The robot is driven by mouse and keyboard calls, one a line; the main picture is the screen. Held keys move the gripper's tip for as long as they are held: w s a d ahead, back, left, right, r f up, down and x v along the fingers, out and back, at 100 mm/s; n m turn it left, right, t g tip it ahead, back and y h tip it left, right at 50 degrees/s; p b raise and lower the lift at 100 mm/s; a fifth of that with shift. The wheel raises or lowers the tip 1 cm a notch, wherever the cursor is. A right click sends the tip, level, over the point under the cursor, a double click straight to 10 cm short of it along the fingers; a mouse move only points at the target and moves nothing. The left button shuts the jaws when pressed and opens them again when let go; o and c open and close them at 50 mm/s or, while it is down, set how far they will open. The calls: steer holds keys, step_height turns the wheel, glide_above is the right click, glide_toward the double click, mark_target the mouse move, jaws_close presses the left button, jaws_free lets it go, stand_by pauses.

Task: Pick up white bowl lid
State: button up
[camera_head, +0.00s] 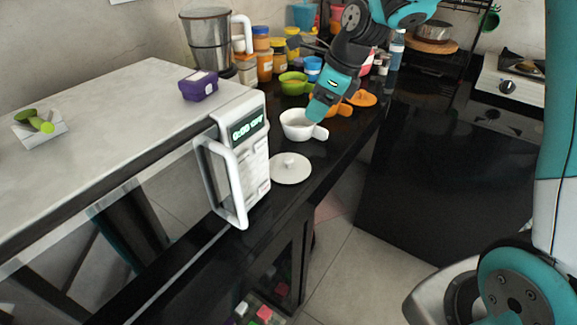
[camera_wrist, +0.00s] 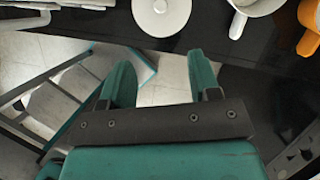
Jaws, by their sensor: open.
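The white bowl lid (camera_head: 290,168) is a round disc with a small knob. It lies flat on the black counter, just right of the microwave in the head view. In the wrist view the lid (camera_wrist: 161,15) is at the top middle, partly cut off by the frame edge. The white bowl (camera_head: 298,124) with a side handle stands behind the lid. My gripper (camera_head: 316,108) is above the counter near the white bowl. In the wrist view my gripper (camera_wrist: 160,75) shows two teal fingers spread apart with nothing between them, below the lid in the picture.
The microwave (camera_head: 262,165) stands left of the lid, its handle jutting out. A green bowl (camera_head: 293,83), an orange lid (camera_head: 362,98), jars and a blender (camera_head: 208,45) stand farther back. Black counter (camera_head: 318,160) right of the lid is clear.

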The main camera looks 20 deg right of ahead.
mark_target(288, 158)
steer(key=p+x, duration=0.2)
steer(key=x, duration=1.5)
steer(key=shift+s+d+f, duration=0.1)
steer(key=shift+d, duration=0.05)
steer(key=c, duration=1)
